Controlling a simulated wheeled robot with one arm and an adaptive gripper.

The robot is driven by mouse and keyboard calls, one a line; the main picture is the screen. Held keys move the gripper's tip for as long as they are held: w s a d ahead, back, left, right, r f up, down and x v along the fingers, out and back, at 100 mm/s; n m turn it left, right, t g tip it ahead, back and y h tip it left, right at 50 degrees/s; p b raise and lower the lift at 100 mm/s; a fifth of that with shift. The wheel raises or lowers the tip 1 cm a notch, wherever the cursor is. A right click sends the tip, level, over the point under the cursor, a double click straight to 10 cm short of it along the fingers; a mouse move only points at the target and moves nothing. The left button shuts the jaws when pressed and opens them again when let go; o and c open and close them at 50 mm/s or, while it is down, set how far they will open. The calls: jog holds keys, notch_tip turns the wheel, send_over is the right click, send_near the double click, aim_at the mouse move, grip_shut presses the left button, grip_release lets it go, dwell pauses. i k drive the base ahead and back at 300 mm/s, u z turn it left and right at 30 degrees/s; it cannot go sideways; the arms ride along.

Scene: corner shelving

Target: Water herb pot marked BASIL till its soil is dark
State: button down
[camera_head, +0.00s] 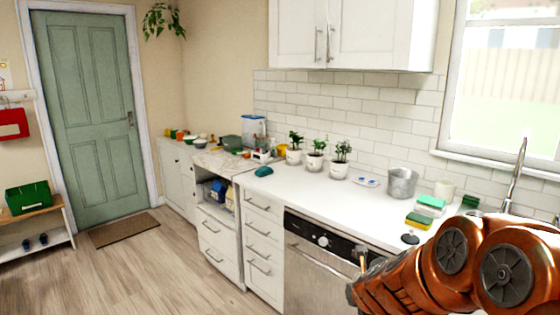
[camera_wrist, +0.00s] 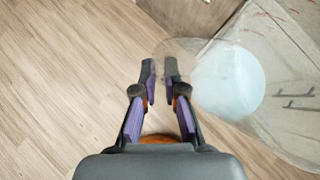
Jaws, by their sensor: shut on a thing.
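Three white herb pots with green plants stand in a row on the counter against the tiled wall in the head view: a left pot (camera_head: 293,156), a middle pot (camera_head: 315,162) and a right pot (camera_head: 339,170). Their markings are too small to read, and their soil cannot be made out. In the wrist view my gripper (camera_wrist: 160,75) is shut on a clear jug (camera_wrist: 185,48), whose see-through body lies to the right of the fingers. A pale bluish disc (camera_wrist: 229,82) shows through it, perhaps water. The jug is not clearly visible in the head view.
The white counter (camera_head: 300,190) also bears a teal object (camera_head: 263,171), a metal bucket (camera_head: 402,183), a white cup (camera_head: 445,188), sponges (camera_head: 428,207) and a tap (camera_head: 515,178). A dishwasher (camera_head: 325,265) is below.

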aim_at(293, 153)
jog(key=u, duration=0.55)
jog(key=i, duration=0.9)
jog(key=u, duration=0.4)
jog(key=i, duration=0.95)
jog(key=z, duration=0.2)
